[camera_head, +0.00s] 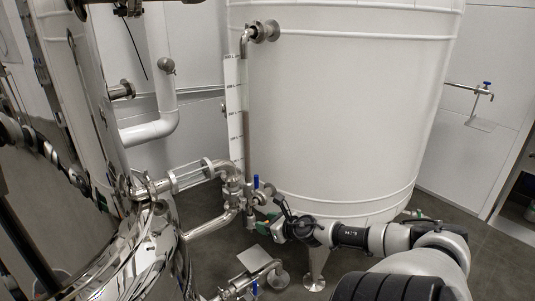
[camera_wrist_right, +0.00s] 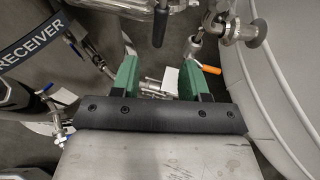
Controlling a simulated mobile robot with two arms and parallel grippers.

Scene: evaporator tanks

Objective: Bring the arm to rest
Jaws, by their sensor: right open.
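My right arm reaches in from the lower right in the head view, in front of the white tank's base. My right gripper (camera_head: 268,226), with green fingers, is beside the steel pipework and valves (camera_head: 240,190). In the right wrist view the gripper (camera_wrist_right: 164,62) is open, with its two green fingers apart and nothing held between them. Pipe parts and a white plate (camera_wrist_right: 170,80) show beyond the gap. An orange handle (camera_wrist_right: 208,69) shows close to the right finger; I cannot tell if they touch. My left gripper is not in view.
The large white tank (camera_head: 340,100) stands behind my right arm. A shiny steel vessel (camera_head: 130,255) is at the left. A blue-handled valve (camera_head: 256,182) is near the gripper. A wall tap (camera_head: 484,92) is at the right. Open floor (camera_head: 470,210) lies right of the tank.

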